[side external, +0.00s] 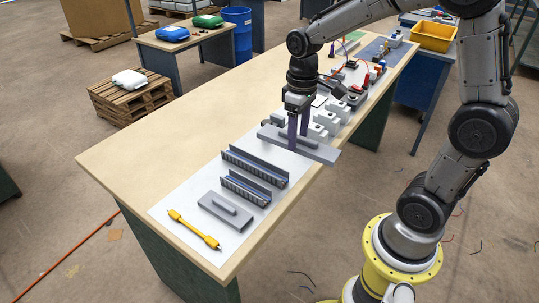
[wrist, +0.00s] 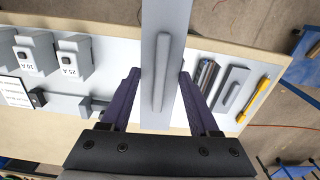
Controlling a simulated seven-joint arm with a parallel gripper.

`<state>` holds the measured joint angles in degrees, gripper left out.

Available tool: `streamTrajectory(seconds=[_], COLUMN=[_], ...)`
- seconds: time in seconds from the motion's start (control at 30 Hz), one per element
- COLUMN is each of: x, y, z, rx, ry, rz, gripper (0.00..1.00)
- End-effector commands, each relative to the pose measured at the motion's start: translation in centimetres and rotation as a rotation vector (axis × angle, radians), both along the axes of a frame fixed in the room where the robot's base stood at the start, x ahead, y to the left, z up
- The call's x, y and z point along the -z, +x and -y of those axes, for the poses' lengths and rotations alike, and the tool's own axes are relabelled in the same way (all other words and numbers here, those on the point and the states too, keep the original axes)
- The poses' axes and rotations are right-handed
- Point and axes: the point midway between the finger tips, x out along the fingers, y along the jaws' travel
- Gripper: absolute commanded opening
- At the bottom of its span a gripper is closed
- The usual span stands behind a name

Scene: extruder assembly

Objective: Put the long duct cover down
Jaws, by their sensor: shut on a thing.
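The long duct cover (side external: 316,151) is a flat grey bar with a raised grip rib along its top. In the wrist view the cover (wrist: 153,40) runs up and down between the fingers and hides part of the mat. Two dark slotted wiring ducts (side external: 254,166) (side external: 246,188) lie on the mat in front of it.
A shorter grey cover (side external: 226,211) and a yellow tool (side external: 193,229) lie nearer the table's front end. Light grey labelled blocks (side external: 324,122) stand close behind the held cover. The left part of the tabletop (side external: 185,120) is clear.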

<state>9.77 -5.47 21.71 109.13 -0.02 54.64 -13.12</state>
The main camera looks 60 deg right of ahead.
Motion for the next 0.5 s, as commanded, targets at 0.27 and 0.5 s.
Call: streamTrajectory(seconds=[0.27,0.5], x=[-1.3,1.0], y=[-1.4,3.3], z=[1.6,2.7], rx=[0.057,0.058], ry=[0.0,0.001], rz=[-0.001,-0.004], gripper=[0.04,0.04])
